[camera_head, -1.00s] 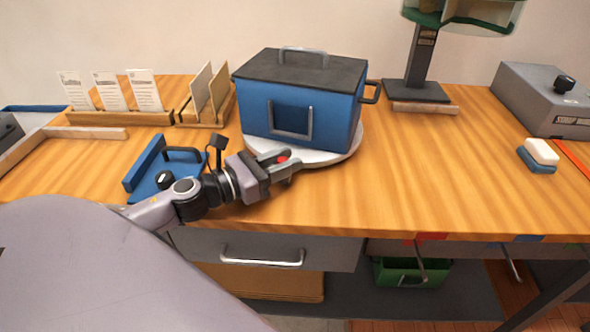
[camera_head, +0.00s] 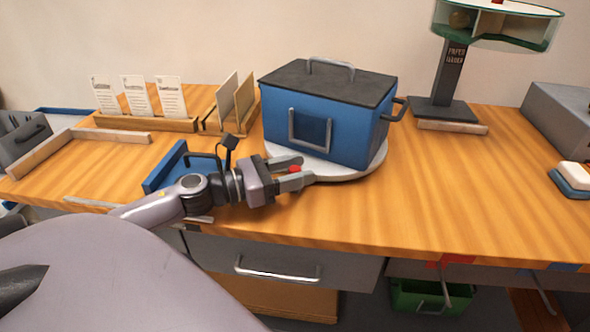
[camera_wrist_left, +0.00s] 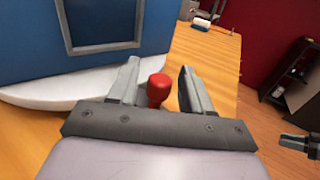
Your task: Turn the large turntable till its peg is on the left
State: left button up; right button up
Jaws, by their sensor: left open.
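The large turntable (camera_head: 375,163) is a white disc on the wooden table, with a blue box (camera_head: 350,137) with a dark lid standing on it. Its red peg (camera_head: 295,169) is at the front left of the disc, partly hidden by my fingers in the head view. In the left wrist view the peg (camera_wrist_left: 158,88) stands upright between the two fingers, with gaps visible beside it. My left gripper (camera_head: 298,173) is open around the peg, its fingers pointing right.
A blue fixture (camera_head: 170,168) with a black knob stands close behind my left wrist. A wooden card holder (camera_head: 140,123) is at the back left. A paper feeder stand (camera_head: 447,80) is at the back right.

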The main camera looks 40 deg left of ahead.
pick_arm(q)
jog(key=shift+s, duration=0.1)
jog(key=shift+b+v, duration=0.35)
jog(key=shift+v, duration=3.15)
